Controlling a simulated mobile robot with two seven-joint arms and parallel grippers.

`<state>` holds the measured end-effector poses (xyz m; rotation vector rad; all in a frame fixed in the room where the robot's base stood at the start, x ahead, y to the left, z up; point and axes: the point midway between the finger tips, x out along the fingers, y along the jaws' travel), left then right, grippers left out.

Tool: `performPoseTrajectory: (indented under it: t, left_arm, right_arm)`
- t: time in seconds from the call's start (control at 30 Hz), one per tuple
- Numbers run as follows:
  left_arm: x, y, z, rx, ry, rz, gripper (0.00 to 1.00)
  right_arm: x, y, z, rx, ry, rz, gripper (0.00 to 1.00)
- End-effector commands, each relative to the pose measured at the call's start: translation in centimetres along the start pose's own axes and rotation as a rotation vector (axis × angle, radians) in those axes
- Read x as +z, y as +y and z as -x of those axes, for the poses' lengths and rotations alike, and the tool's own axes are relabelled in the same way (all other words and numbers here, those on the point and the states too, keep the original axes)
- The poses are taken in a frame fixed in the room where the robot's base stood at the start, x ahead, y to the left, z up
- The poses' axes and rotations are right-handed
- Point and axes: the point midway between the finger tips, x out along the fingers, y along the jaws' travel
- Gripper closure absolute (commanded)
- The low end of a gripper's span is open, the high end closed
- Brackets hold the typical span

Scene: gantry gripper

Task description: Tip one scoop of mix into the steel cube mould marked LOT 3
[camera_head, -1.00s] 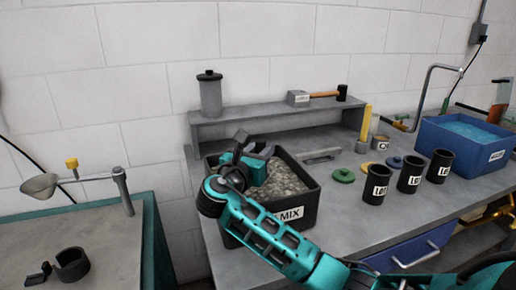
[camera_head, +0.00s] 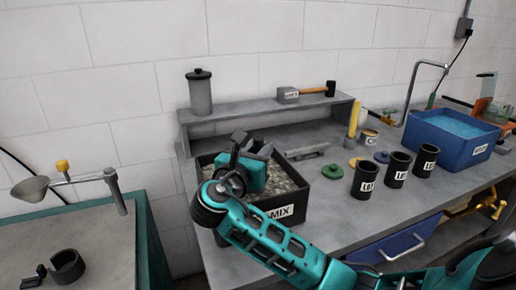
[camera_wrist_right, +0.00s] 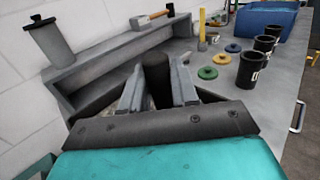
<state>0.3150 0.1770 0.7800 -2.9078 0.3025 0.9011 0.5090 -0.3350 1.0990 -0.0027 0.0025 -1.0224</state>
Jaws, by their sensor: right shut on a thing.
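My right gripper (camera_head: 258,152) is over the black tub labelled MIX (camera_head: 309,205), which holds grey grainy mix (camera_head: 283,181). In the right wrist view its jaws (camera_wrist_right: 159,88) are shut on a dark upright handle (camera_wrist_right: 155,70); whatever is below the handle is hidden. Three black cylindrical pots stand to the right of the tub: a left one (camera_head: 364,182), a middle one (camera_head: 398,170) and a right one (camera_head: 426,160). Their white labels begin with L, but I cannot read any number. I see no clear steel cube mould. My left gripper is not in view.
A raised grey shelf (camera_head: 270,110) behind the tub carries a grey canister (camera_head: 200,93) and a mallet (camera_head: 310,91). Green (camera_head: 332,171) and blue (camera_head: 381,157) discs lie near the pots. A blue bin (camera_head: 455,138) stands at right.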

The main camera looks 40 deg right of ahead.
Motion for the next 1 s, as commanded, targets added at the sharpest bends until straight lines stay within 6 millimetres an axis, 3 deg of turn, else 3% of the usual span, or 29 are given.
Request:
performPoseTrajectory:
  t: [1.0]
  left_arm:
    - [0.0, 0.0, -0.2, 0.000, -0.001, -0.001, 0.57]
  right_arm:
    - [9.0, 0.7, -0.7, 0.000, -0.002, -0.006, 0.95]
